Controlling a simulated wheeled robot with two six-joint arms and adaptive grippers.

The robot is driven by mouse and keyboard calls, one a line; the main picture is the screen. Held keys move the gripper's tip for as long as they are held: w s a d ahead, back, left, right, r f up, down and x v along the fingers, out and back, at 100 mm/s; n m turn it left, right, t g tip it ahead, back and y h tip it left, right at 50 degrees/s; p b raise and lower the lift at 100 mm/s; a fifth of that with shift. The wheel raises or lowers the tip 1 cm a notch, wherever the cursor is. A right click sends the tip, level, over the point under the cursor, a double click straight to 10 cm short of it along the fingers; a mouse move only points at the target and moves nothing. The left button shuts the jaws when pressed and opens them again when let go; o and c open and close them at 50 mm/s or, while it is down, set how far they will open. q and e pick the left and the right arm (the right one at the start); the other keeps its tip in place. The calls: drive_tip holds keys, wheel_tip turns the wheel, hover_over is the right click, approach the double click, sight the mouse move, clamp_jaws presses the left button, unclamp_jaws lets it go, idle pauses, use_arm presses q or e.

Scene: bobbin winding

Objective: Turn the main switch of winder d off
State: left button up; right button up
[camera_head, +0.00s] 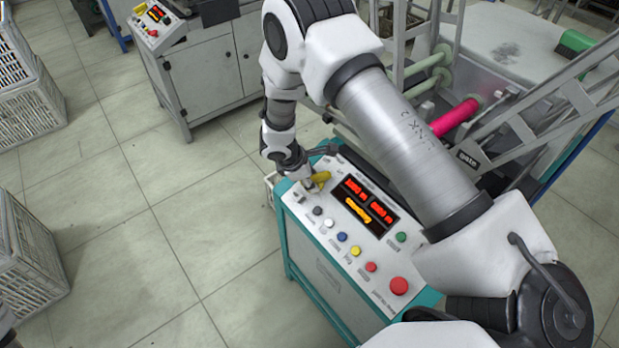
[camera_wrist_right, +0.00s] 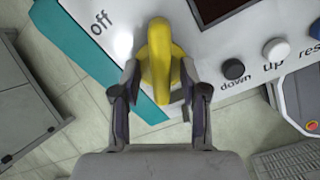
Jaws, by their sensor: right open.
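The main switch is a yellow handle (camera_head: 321,178) at the far left corner of the white control panel (camera_head: 300,211) on a teal cabinet. In the right wrist view the yellow handle (camera_wrist_right: 158,50) stands upright in the picture, with the printed word "off" to its upper left. My right gripper (camera_head: 311,184) is at the handle. In the wrist view its open fingers (camera_wrist_right: 160,95) are on either side of the handle's near end; I cannot tell whether they touch it. The panel displays (camera_head: 364,205) are lit red and yellow.
Several coloured buttons line the panel, including a large red one (camera_head: 399,286) at the near end. A winder frame with a pink roll (camera_head: 455,118) stands behind my right arm. Crates (camera_head: 28,255) stand at the left. The floor between them and the cabinet is clear.

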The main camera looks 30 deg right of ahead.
clamp_jaws()
drive_tip(key=shift+n, duration=0.4)
drive_tip(key=n+p, duration=0.3)
drive_tip(key=n, duration=0.2)
drive_tip(key=shift+r, duration=0.15)
drive_tip(key=n+p, duration=0.1)
drive_tip(key=n, duration=0.2)
drive_tip(key=shift+n+p, duration=0.3)
drive_tip(key=shift+p, duration=0.1)
drive_tip(key=shift+w+n+p, duration=0.1)
drive_tip(key=shift+n+p, duration=0.4)
drive_tip(key=shift+n, duration=1)
unclamp_jaws()
